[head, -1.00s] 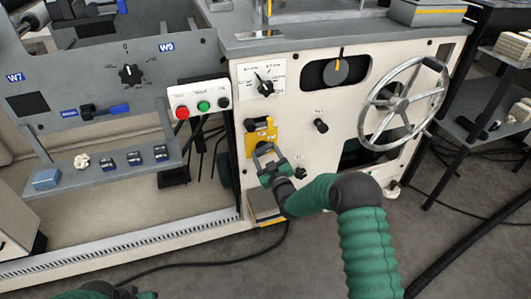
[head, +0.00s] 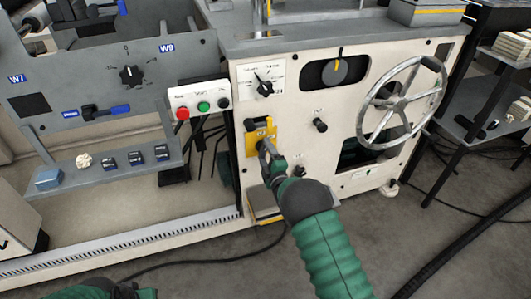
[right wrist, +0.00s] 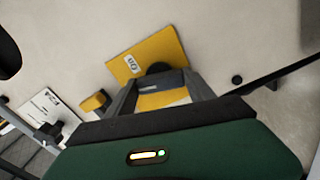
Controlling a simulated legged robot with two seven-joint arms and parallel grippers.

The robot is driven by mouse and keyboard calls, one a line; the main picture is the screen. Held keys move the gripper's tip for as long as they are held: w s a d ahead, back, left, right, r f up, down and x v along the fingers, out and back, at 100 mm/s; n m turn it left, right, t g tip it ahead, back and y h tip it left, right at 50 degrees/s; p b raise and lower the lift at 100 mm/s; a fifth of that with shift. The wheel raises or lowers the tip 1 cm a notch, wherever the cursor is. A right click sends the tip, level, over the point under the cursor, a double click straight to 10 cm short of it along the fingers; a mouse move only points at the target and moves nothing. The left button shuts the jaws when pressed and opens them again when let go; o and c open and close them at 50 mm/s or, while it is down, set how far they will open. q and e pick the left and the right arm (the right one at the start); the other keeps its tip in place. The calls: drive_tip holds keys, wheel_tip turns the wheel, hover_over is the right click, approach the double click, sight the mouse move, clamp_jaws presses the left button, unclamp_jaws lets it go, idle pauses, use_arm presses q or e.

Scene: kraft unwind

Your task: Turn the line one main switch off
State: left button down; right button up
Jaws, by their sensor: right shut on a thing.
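The main switch is on a yellow plate (head: 252,144) on the cream machine front; the right wrist view also shows the plate (right wrist: 147,48), with a small label. My right gripper (head: 264,147) is at the lower right of this plate. In the right wrist view its fingers (right wrist: 160,84) are shut on the black switch handle (right wrist: 158,68), which they largely hide. How the handle is turned cannot be made out. My left gripper's fingers are not visible; only part of my left arm shows at the bottom left edge.
A box with red, green and black buttons (head: 199,103) is up and left of the plate. A selector dial (head: 265,87) is above it, a black knob (head: 320,125) to its right, and a large handwheel (head: 402,102) further right. A cable (head: 200,262) lies on the floor.

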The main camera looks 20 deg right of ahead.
drive_tip(key=shift+a+f+n, duration=0.1)
drive_tip(key=shift+f+n, duration=0.05)
drive_tip(key=shift+n, duration=0.6)
drive_tip(key=shift+a+f+n, duration=0.1)
drive_tip(key=shift+n, duration=0.65)
drive_tip(key=shift+s+f, duration=0.1)
drive_tip(key=o, duration=1.4)
drive_tip(key=shift+r, duration=0.2)
drive_tip(key=shift+d, duration=0.1)
drive_tip(key=shift+s+p, duration=0.25)
drive_tip(key=shift+p, duration=0.05)
drive_tip(key=s+p, duration=0.1)
drive_tip(key=s, duration=0.4)
drive_tip(key=s+p, duration=0.2)
drive_tip(key=s, duration=0.3)
drive_tip(key=s+p, duration=0.2)
drive_tip(key=s, duration=0.4)
drive_tip(key=shift+s+d, duration=0.1)
drive_tip(key=shift+d, duration=0.15)
